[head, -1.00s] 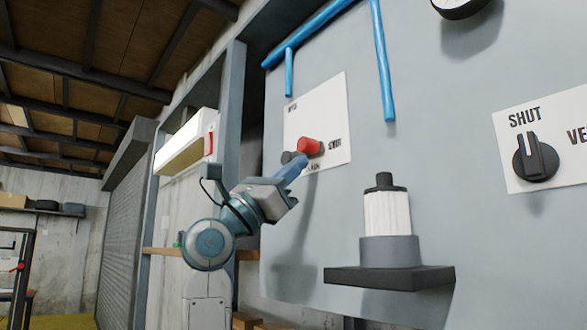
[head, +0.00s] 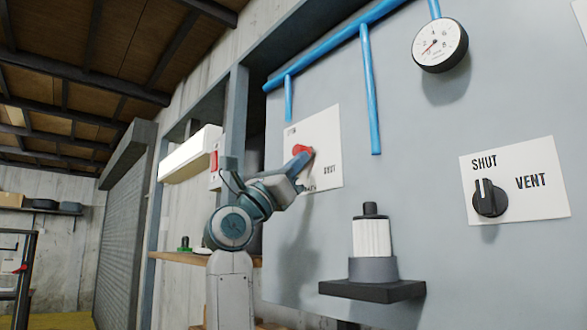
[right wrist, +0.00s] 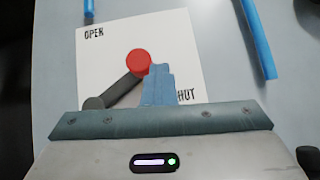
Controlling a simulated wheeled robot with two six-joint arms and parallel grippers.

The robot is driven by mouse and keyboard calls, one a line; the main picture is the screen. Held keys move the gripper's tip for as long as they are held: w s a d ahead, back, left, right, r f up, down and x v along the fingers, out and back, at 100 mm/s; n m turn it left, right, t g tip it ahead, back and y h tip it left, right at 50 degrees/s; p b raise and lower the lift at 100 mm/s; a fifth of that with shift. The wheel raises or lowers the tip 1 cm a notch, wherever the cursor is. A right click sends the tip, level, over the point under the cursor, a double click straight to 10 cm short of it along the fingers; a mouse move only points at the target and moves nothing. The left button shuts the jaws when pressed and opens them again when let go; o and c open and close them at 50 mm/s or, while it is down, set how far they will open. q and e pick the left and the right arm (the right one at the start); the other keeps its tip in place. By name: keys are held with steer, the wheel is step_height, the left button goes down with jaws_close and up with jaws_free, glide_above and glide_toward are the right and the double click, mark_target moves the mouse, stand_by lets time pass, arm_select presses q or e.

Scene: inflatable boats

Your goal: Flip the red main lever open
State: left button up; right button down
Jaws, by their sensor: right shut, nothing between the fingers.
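The red main lever is a grey bar (right wrist: 122,88) with a round red knob (right wrist: 138,62) on a white plate (right wrist: 178,35). Its pivot is at the plate's lower left, and the bar slants up and right, between the OPEN and SHUT labels. The red knob also shows in the head view (head: 302,150). My right gripper (head: 300,164) is shut and empty. Its blue fingers (right wrist: 158,86) are just right of and below the knob, against or very near the lever; contact is unclear. They hide part of the SHUT label. My left gripper is not in view.
Blue pipes (head: 370,95) run over the grey panel, with a gauge (head: 440,45) at the top. A black vent knob (head: 489,198) is at the right. A white ribbed canister (head: 372,238) stands on a black shelf (head: 372,291) below the lever plate.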

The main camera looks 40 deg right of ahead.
steer(key=w+r+n+t+y, duration=0.4)
steer(key=w+r+n+t, duration=0.1)
steer(key=n+t, duration=0.7)
steer(key=shift+w+r+n+t, duration=0.15)
steer(key=shift+r+n+t, duration=0.15)
steer(key=shift+r+n, duration=0.7)
steer(key=shift+d+f, duration=0.1)
steer(key=shift+f, duration=0.05)
steer(key=shift+f, duration=0.15)
